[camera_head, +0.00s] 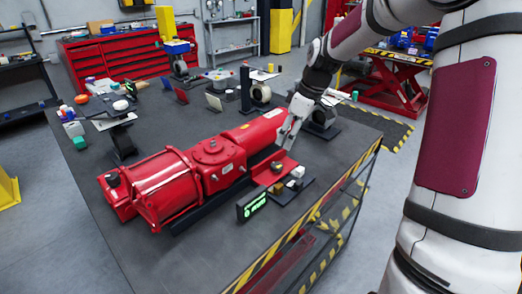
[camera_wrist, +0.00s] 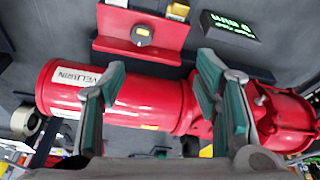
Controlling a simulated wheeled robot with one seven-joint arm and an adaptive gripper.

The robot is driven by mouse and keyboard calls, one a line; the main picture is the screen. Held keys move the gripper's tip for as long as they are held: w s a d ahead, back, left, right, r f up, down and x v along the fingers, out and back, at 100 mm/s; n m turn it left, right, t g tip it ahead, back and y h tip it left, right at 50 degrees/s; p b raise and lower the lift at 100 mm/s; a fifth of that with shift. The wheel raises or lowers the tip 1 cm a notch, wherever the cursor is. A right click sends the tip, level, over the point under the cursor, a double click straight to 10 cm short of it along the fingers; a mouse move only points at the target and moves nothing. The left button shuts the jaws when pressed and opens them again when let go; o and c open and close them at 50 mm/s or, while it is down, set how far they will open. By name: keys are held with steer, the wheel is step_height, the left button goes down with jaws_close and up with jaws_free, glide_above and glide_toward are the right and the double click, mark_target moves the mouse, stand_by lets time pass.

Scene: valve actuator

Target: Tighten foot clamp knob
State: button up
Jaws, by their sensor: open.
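A round dark knob (camera_wrist: 141,36) with a yellow-orange mark sits on a red bracket plate (camera_wrist: 172,37) beside the actuator, at the top of the wrist view. In the head view the red bracket (camera_head: 263,177) shows at the near side of the red valve actuator (camera_head: 165,187). My gripper (camera_wrist: 162,68) is open and empty, its fingers spread over the actuator's red cylinder (camera_wrist: 150,97); the knob lies beyond the fingertips in the picture. In the head view my gripper (camera_head: 286,142) hangs above the cylinder's right end, near the bracket. Any contact is unclear.
A lit green display (camera_head: 252,204) stands near the front edge, beside small blocks (camera_head: 297,173). It also shows in the wrist view (camera_wrist: 230,27). The grey table (camera_head: 190,262) is clear at the front left. Striped rails (camera_head: 268,262) line the edge.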

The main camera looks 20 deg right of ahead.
mark_target(278, 165)
steer(key=shift+t+y, duration=0.3)
steer(key=shift+y, duration=0.2)
steer(key=w+f, duration=0.2)
steer(key=f, duration=0.3)
steer(key=w+f, duration=0.2)
steer(key=f, duration=0.3)
steer(key=w+f, duration=0.2)
steer(key=f, duration=0.3)
steer(key=shift+d+f, duration=0.1)
steer(key=shift+c, duration=0.6)
steer(key=c, duration=1)
